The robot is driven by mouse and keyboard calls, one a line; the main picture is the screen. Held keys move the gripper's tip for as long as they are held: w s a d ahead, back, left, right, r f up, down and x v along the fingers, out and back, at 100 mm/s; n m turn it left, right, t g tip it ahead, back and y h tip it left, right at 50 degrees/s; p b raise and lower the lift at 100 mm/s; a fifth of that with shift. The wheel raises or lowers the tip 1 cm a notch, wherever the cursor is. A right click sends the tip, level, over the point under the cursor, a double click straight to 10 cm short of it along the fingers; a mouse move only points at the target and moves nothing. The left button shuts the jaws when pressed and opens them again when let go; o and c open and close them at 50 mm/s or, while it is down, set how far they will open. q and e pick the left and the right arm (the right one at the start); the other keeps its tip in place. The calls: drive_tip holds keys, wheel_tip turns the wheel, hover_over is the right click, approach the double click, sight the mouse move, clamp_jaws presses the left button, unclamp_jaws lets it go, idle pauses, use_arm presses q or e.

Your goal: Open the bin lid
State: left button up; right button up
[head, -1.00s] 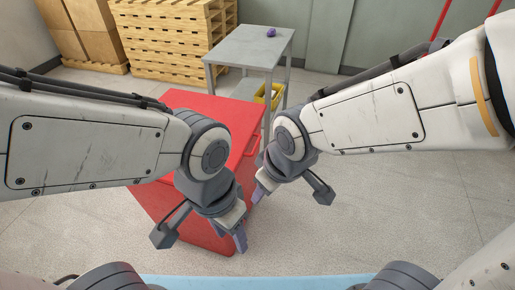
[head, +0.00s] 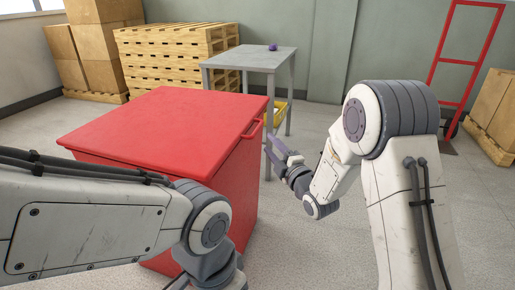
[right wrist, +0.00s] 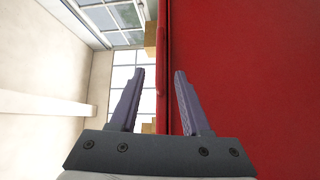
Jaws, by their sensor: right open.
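The red bin (head: 215,215) stands left of centre in the head view. Its flat red lid (head: 165,125) lies shut on top. A small red handle (head: 253,128) sits on the lid's right edge. My right gripper (head: 277,150) is just right of this edge, below the handle's height in the picture. In the right wrist view the right gripper (right wrist: 160,73) is open and empty, with a red edge of the bin (right wrist: 166,60) showing between and beyond its fingers. My left gripper (head: 215,278) is at the bottom edge, its fingers cut off or hidden.
A grey table (head: 248,58) with a purple object (head: 272,47) stands behind the bin; a yellow container (head: 281,112) is beneath it. Pallets (head: 175,60) and cardboard boxes (head: 100,45) stand at the back left. A red hand truck (head: 465,61) is at the right. Floor between is clear.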

sight(258, 127)
drive_tip(key=b+x, duration=0.2)
drive_tip(key=x, duration=0.8)
drive_tip(key=shift+w+d, duration=0.1)
drive_tip(key=shift+w, duration=0.15)
use_arm(q)
wheel_tip(258, 127, down, 3)
drive_tip(key=shift+r, duration=0.15)
use_arm(e)
clamp_jaws()
idle(0.9)
